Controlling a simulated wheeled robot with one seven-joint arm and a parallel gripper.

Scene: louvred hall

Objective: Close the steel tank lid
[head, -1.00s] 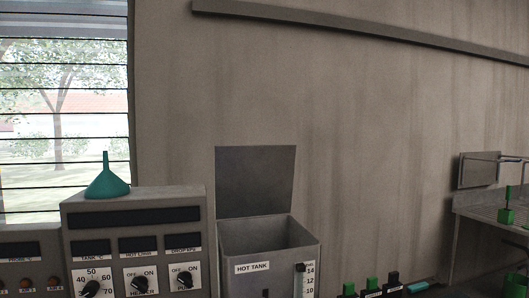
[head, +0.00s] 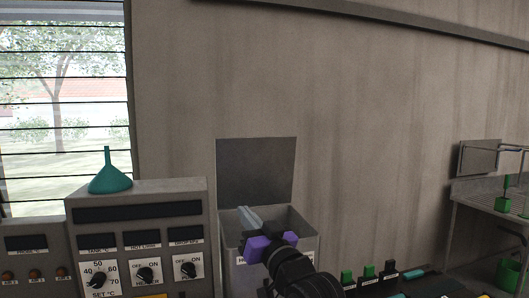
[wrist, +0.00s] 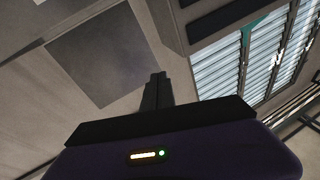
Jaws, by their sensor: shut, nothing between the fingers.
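The steel tank (head: 308,246) stands against the wall, labelled HOT TANK in the earlier view; my arm now covers most of that label. Its square grey lid (head: 256,170) stands open and upright at the back of the tank; it also shows in the wrist view (wrist: 117,52). My gripper (head: 248,214) is shut and empty. In the head view its fingers overlap the tank opening, below the lid. In the wrist view the shut fingers (wrist: 157,80) point toward the lower right side of the lid, and I see no contact. My arm hides part of the tank's front.
A control panel (head: 140,190) with dials stands left of the tank, with a green funnel (head: 110,178) on top.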

